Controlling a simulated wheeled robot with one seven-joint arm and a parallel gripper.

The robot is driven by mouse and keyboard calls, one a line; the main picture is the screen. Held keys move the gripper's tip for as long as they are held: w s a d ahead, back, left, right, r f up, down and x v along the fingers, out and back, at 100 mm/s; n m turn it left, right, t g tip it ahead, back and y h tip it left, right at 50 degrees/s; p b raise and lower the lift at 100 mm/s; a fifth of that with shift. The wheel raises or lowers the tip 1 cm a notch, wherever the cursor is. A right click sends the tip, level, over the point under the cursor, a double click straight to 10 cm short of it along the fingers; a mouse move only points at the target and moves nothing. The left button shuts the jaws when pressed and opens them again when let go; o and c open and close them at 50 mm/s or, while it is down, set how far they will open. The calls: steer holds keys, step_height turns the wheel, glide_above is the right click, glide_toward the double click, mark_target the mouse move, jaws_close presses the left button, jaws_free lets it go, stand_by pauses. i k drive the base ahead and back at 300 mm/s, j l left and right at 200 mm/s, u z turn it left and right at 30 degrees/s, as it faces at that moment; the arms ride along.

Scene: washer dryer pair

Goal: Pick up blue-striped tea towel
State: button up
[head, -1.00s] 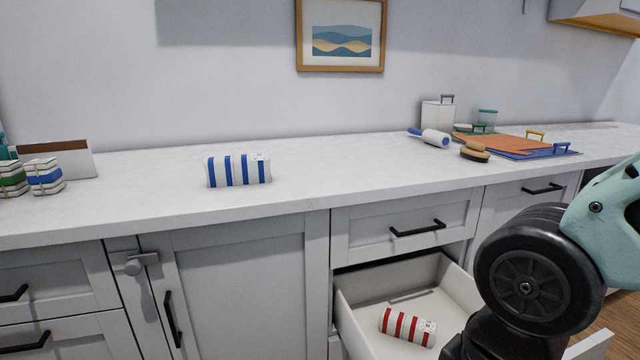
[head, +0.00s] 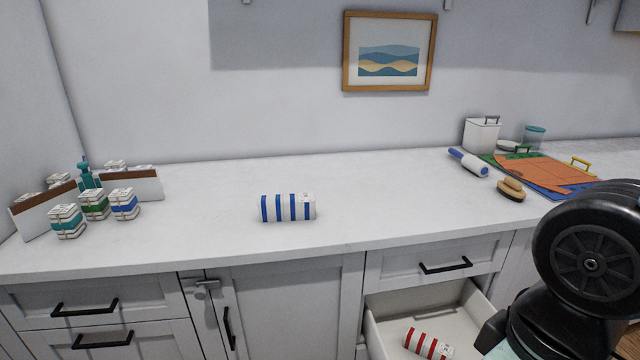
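The blue-striped tea towel (head: 288,208) is a white roll with blue bands. It lies on the white countertop (head: 370,215), left of the middle, with clear space around it. Part of my arm shows at the lower right, but my gripper is not in the picture. A similar roll with red stripes (head: 428,345) lies in an open drawer (head: 385,322) below the counter.
Bundles (head: 95,205) and white boxes with brown tops stand on the counter at the left. A lint roller (head: 468,162), a brush (head: 511,189), boards (head: 560,172) and a white canister (head: 481,135) are at the right. The open drawer juts out below the counter.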

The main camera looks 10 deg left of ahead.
mark_target(299, 206)
steer(key=i+j, duration=0.8)
steer(key=j+u, duration=0.05)
steer(key=j, duration=0.05)
